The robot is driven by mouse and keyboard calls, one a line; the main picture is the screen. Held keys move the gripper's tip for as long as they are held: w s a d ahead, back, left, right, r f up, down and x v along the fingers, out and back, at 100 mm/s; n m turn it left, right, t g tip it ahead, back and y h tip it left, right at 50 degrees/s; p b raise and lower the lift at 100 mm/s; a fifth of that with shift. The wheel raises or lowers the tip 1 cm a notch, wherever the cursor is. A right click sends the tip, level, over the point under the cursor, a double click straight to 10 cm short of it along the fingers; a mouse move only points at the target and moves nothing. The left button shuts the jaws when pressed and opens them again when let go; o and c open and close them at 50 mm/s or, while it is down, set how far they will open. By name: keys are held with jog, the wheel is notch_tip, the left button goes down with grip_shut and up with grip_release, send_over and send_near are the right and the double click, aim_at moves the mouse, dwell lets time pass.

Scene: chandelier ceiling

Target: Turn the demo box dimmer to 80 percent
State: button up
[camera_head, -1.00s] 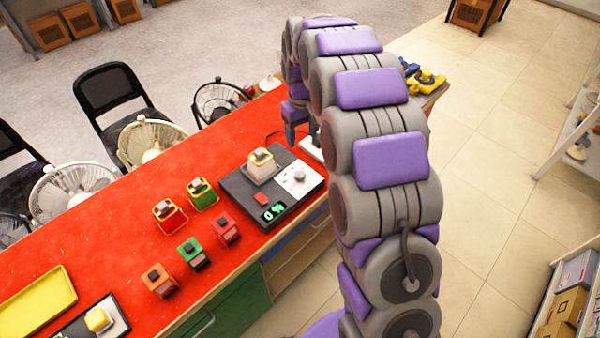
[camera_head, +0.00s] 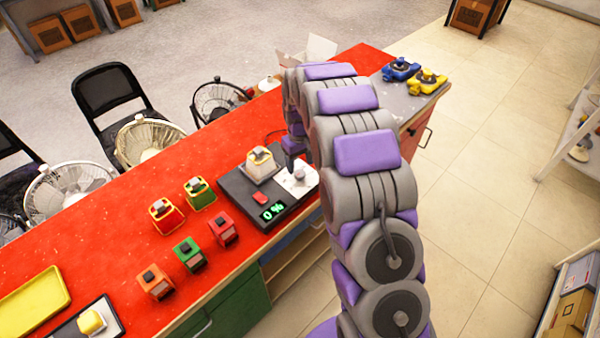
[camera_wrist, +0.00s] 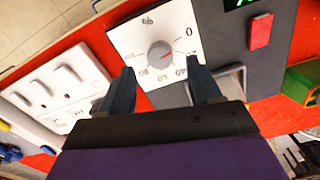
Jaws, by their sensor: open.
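The demo box (camera_head: 238,187) is a dark grey unit on the red counter. Its white dial plate (camera_head: 307,185) carries a round grey knob, and its display (camera_head: 272,211) reads 0 %. Contact with the knob is not visible.
A red button (camera_head: 260,198) and a cream module (camera_head: 260,164) are on the box. Several coloured blocks (camera_head: 188,253) stand left of it. A white socket panel (camera_wrist: 60,90) lies beside the dial in the wrist view. Fans (camera_head: 150,140) stand behind the counter (camera_head: 110,215).

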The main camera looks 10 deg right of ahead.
aim_at(300, 173)
jog(key=shift+f+b, duration=0.35)
jog(key=shift+f, duration=1.95)
jog(key=c, duration=1)
